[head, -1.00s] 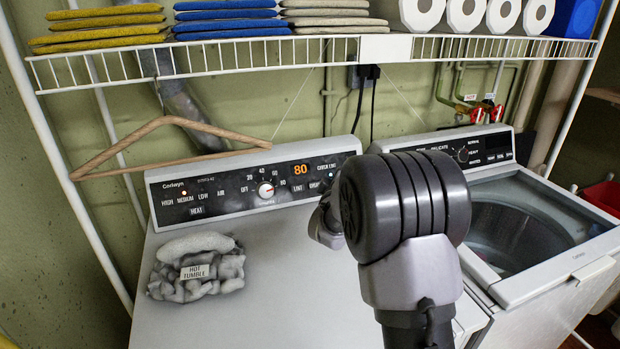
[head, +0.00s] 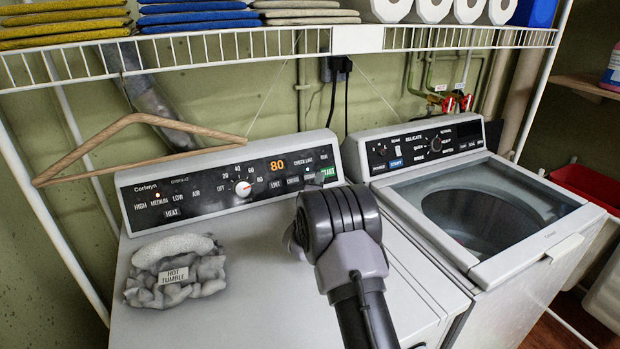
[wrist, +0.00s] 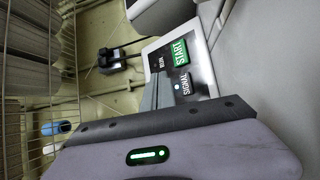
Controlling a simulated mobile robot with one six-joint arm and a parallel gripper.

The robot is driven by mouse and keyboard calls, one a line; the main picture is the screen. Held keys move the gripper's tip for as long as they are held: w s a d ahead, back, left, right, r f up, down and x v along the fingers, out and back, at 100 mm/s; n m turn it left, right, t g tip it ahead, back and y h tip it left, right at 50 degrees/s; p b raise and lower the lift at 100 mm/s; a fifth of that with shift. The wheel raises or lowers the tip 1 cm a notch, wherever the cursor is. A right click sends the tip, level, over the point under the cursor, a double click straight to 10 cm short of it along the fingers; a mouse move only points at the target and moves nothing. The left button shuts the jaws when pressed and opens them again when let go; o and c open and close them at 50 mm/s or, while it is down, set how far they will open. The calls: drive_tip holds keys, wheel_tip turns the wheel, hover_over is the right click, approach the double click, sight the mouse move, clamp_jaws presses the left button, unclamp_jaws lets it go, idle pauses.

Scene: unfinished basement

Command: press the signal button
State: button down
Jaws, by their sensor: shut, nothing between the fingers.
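The signal button (head: 309,175) is a small dark button at the right end of the dryer's control panel (head: 230,182), beside the green start button (head: 328,172). In the wrist view the signal button (wrist: 184,86) shows its white label, with a small lit white dot beside it. My gripper (wrist: 160,78) is shut and empty, its grey fingers pointing at the panel just left of the signal button. I cannot tell whether the fingertips touch the panel. In the head view my arm hides the fingers.
A wooden hanger (head: 140,150) hangs in front of the wall at left. A lint clump with a tag (head: 173,275) lies on the dryer top. A wire shelf (head: 230,45) with cloths and rolls spans above.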

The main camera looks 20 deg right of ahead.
sight(313, 175)
drive_tip(key=w+f, duration=0.1)
drive_tip(key=w+f+b, duration=0.1)
drive_tip(key=w, duration=0.1)
drive_tip(key=shift+w+f, duration=0.1)
drive_tip(key=shift+w, duration=0.55)
idle(1.5)
drive_tip(key=shift+w+f+b, duration=0.15)
drive_tip(key=shift+w+b, duration=0.2)
drive_tip(key=shift+b, duration=0.1)
drive_tip(key=shift+w+a+f+b, duration=0.15)
drive_tip(key=shift+w+f+b, duration=0.2)
drive_tip(key=shift+w+f, duration=0.05)
idle(1.3)
drive_tip(key=shift+s+f, duration=0.1)
drive_tip(key=shift+s, duration=0.6)
